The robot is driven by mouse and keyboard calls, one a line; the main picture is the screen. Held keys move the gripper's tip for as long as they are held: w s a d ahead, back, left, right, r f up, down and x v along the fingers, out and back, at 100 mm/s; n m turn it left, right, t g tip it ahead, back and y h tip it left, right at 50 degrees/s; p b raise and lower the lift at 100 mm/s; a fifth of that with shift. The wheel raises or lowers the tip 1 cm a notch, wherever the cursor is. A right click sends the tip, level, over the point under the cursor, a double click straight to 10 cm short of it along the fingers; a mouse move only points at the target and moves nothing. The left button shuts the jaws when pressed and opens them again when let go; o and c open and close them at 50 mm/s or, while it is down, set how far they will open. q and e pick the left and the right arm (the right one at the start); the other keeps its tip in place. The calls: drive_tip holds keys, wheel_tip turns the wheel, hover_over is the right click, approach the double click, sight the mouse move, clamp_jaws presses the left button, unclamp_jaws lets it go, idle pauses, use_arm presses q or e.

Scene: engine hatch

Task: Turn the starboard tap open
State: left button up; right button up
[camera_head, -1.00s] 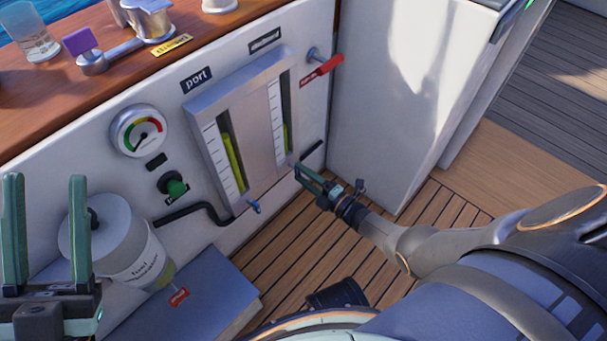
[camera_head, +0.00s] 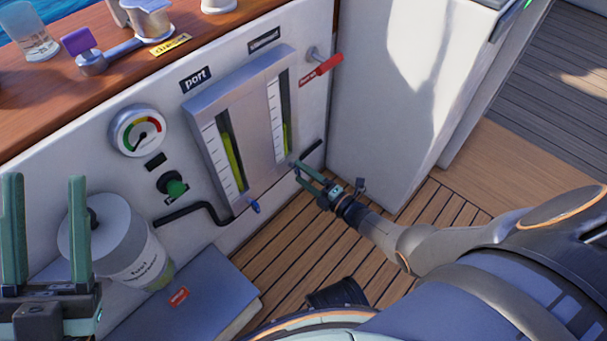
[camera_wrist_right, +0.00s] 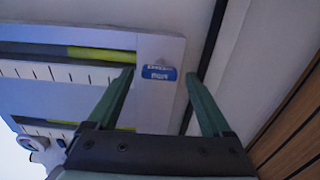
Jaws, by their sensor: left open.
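The starboard tap's blue handle (camera_wrist_right: 158,73) shows in the right wrist view at the lower end of the starboard sight gauge. In the head view my right gripper hides it. My right gripper (camera_head: 297,167) is at the foot of the starboard gauge (camera_head: 280,115). Its fingers (camera_wrist_right: 160,74) are apart, one on each side of the blue handle in the wrist picture. I see no contact, and cannot tell how far the fingertips are from it in depth. My left gripper (camera_head: 44,178) is open and empty at the left edge, away from the gauges.
The port tap (camera_head: 254,207) is close by, under the port gauge (camera_head: 232,165). A black pipe (camera_head: 195,210) runs along the panel. A red lever (camera_head: 322,71) is higher up. A fuel canister (camera_head: 118,245) and blue box (camera_head: 205,290) stand lower left.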

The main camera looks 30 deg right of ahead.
drive_tip(key=shift+s+d+r, duration=0.1)
drive_tip(key=shift+s, duration=0.15)
drive_tip(key=p+v, duration=0.3)
drive_tip(key=v, duration=0.9)
drive_tip(key=shift+w, duration=0.1)
